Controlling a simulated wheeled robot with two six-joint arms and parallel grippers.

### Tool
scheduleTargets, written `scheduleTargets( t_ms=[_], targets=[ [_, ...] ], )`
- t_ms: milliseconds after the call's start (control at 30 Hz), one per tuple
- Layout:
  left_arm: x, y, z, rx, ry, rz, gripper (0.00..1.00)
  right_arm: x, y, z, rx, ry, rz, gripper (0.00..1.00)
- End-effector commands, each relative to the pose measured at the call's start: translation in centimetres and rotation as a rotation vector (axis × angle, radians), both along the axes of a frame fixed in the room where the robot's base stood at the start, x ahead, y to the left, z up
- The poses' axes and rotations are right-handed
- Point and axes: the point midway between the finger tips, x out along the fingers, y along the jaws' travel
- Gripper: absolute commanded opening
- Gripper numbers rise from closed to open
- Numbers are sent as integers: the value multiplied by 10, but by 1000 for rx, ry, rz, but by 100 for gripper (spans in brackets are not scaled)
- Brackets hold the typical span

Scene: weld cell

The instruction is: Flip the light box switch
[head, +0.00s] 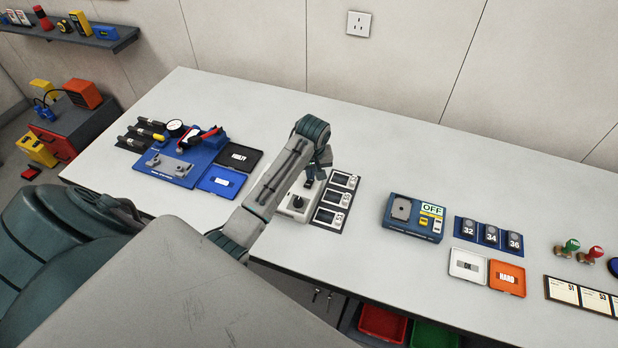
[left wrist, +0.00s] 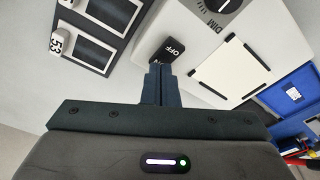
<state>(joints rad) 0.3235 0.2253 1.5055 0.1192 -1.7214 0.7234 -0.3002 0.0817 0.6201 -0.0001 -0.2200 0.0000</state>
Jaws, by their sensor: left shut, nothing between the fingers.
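The light box (head: 286,208) is a white unit on the bench, partly hidden behind my left arm in the head view. In the left wrist view the light box (left wrist: 262,48) shows a black dial marked DIM, a pale panel with black clips, and a black rocker switch (left wrist: 170,48) marked OFF. The switch's other end is partly hidden by my fingers. My left gripper (head: 309,182) is shut and empty over the box. In the left wrist view its fingertips (left wrist: 160,70) are right at the switch; I cannot tell whether they touch it. My right gripper is not in view.
A strip of dark-screened cards (head: 334,203) lies just right of the box. A blue fixture with trays (head: 168,168) is on the left. A blue unit marked OFF (head: 413,218) and small trays (head: 467,264) are on the right. The bench behind is clear.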

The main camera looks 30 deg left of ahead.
Motion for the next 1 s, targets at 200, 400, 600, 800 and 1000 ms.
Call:
scheduleTargets(
  t_ms=[200,400,600,800,1000],
  targets=[
    [1,0,21,1,-3,0,0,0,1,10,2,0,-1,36],
    [1,0,35,1,-4,1,0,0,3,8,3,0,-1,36],
    [1,0,52,1,-4,1,0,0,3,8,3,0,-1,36],
    [1,0,63,1,-2,0,0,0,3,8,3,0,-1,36],
    [1,0,64,1,-2,0,0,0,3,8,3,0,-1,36]
  ],
)
